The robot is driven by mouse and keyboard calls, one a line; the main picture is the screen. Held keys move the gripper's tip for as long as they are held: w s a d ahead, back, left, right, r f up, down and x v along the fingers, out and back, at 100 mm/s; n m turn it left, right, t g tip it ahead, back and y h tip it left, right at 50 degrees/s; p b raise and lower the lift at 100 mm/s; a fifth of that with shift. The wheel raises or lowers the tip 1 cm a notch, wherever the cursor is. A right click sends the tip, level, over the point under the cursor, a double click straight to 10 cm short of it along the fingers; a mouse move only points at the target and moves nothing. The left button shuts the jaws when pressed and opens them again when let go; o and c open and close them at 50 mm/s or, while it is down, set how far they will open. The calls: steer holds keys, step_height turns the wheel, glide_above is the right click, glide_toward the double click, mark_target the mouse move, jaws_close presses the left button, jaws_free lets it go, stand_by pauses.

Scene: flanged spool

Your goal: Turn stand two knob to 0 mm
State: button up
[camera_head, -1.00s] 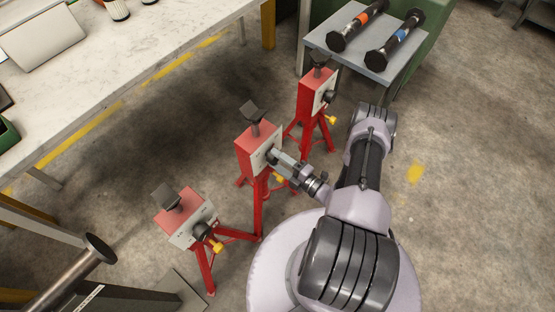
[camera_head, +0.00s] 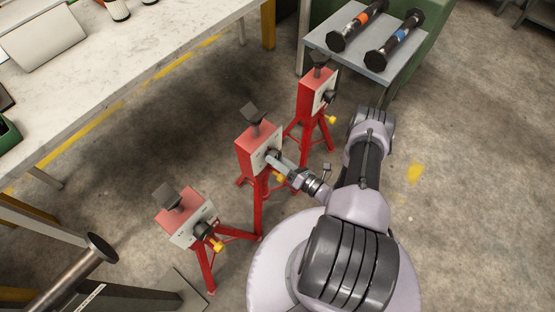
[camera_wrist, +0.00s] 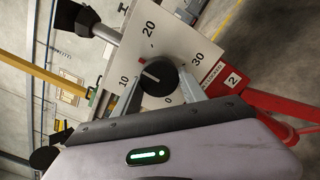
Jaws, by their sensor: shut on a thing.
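Stand two is the middle red stand (camera_head: 258,150) in the head view, with a dark head on a post. In the wrist view its white dial plate (camera_wrist: 180,40) carries 0, 10, 20 and 30, and a label with a 2 sits beside it. The black knob (camera_wrist: 158,77) is at the plate's middle. The white line on the knob points left, nearest the 10. A small red mark lies between 10 and 20. My gripper (camera_wrist: 165,80) has one finger on each side of the knob and is shut on it. In the head view the gripper hides the knob.
Another red stand (camera_head: 190,220) is at the near left and a third (camera_head: 314,95) is behind. A grey table (camera_head: 375,62) bears two dumbbell-like spools. A long pale workbench (camera_head: 120,60) is at left. Open floor lies to the right.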

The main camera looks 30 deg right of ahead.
steer(key=n+p, duration=0.2)
steer(key=n, duration=0.5)
steer(key=n+p, duration=0.2)
steer(key=n, duration=0.5)
steer(key=n+p, duration=0.2)
steer(key=n, duration=0.4)
steer(key=shift+w+d+r+n, duration=0.1)
steer(key=shift+d+r+n, duration=0.05)
steer(key=shift+d+n, duration=0.25)
steer(key=n+p, duration=0.1)
steer(key=n, duration=0.2)
steer(key=shift+r+n+p, duration=0.1)
steer(key=shift+n+p, duration=0.2)
steer(key=shift+p, duration=0.1)
steer(key=shift+n+p, duration=0.65)
steer(key=shift+n, duration=0.75)
steer(key=o, duration=1.4)
steer(key=shift+c, duration=0.2)
